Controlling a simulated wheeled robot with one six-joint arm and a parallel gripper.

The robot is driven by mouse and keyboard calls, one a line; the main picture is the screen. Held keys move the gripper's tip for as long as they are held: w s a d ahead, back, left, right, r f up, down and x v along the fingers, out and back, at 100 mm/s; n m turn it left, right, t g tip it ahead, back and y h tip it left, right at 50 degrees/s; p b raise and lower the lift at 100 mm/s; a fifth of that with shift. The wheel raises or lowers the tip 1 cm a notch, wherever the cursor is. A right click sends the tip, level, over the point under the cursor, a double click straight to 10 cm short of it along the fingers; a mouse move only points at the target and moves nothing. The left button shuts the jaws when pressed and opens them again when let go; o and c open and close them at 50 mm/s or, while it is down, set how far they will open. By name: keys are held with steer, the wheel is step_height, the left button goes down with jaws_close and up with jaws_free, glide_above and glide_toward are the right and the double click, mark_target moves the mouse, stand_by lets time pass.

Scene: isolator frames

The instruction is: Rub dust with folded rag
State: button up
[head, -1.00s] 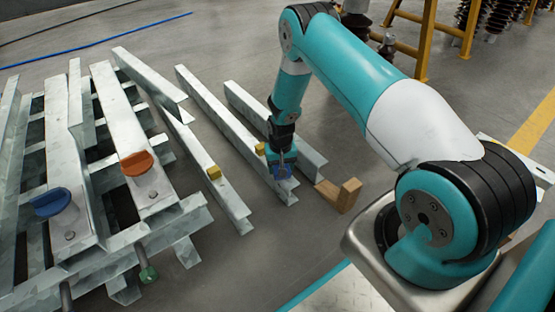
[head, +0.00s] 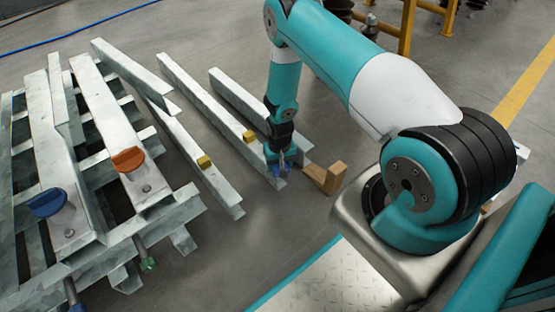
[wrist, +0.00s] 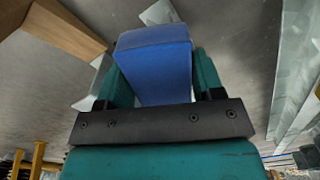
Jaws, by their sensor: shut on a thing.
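My gripper (head: 280,153) is low over the near end of a grey steel beam (head: 207,106). It is shut on a blue folded rag (head: 282,171). In the wrist view the rag (wrist: 155,65) is a thick blue block between my teal fingers. In the head view the rag is close to the beam's end; I cannot tell whether it touches the steel. I cannot make out any dust; the gripper and rag hide part of the beam's end.
A wooden angled block (head: 327,178) lies just right of the rag. Yellow blocks sit on two beams, one (head: 249,136) close left of the gripper. A steel rack (head: 100,225) with orange (head: 128,160) and blue (head: 48,203) pieces fills the left.

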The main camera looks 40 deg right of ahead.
steer(key=shift+s+f, duration=0.15)
steer(key=shift+s, duration=0.1)
step_height(320, 180, up, 6)
steer(key=p, duration=0.5)
steer(key=shift+w, duration=0.1)
steer(key=shift+r+p, duration=1.35)
steer(key=shift+r, duration=0.2)
